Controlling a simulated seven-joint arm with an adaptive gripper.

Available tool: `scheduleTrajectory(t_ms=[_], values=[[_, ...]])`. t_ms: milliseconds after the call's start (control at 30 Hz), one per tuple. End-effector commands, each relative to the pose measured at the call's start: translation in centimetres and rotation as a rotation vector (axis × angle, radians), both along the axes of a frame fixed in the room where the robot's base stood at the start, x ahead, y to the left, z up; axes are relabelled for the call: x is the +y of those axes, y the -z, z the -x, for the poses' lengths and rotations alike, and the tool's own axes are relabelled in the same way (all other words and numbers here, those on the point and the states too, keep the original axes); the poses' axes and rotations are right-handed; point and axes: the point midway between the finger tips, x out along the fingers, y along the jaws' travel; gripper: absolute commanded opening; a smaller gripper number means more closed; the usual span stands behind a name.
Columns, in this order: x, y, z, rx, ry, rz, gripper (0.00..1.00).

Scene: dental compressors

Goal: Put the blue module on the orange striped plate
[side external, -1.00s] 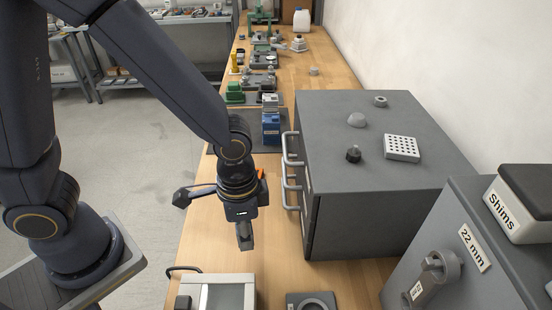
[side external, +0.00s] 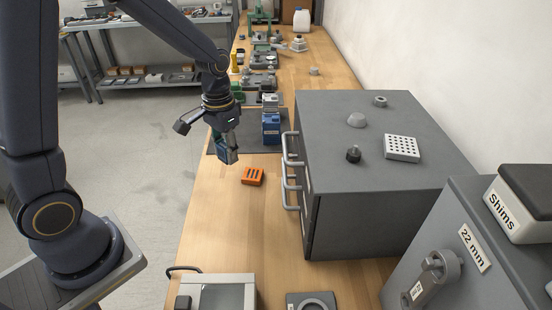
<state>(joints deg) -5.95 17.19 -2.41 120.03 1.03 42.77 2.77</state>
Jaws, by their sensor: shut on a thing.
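The orange striped plate (side external: 253,176), with dark slots on top, lies on the wooden bench just in front of the dark mat. My gripper (side external: 228,154) is shut on a small blue module (side external: 223,152), left of and beyond the plate in the picture. The fingers cover part of the module. It appears above the bench near the mat's left front corner; its exact height is hard to tell. Another blue block (side external: 271,128) stands on the mat, beside the grey cabinet.
The grey cabinet (side external: 385,180) with handles (side external: 290,168) stands right of the plate. The dark mat (side external: 255,148) lies behind the plate, with green and grey fixtures (side external: 262,82) farther back. A screen unit (side external: 222,294) sits in front. Bare bench (side external: 235,225) lies between.

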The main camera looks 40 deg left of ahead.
Motion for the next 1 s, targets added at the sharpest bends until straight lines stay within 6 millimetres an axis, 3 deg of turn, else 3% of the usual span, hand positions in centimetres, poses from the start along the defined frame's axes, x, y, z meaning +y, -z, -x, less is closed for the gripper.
scheduleTrajectory(t_ms=[100, 233, 400, 567, 800, 1000], values=[[0.1, 1.6, -3.3, 0.003, 0.002, 0.001, 0.01], [0.2, 4.4, -5.3, 0.005, 0.002, 0.001, 0.01], [0.3, 6.3, -7.1, 0.001, 0.002, 0.0, 0.01], [0.3, 7.2, -7.7, 0.001, 0.002, 0.0, 0.01], [0.3, 10.3, -7.9, 0.002, 0.002, 0.0, 0.01], [0.3, 10.3, -7.9, -0.001, 0.002, 0.0, 0.01]])
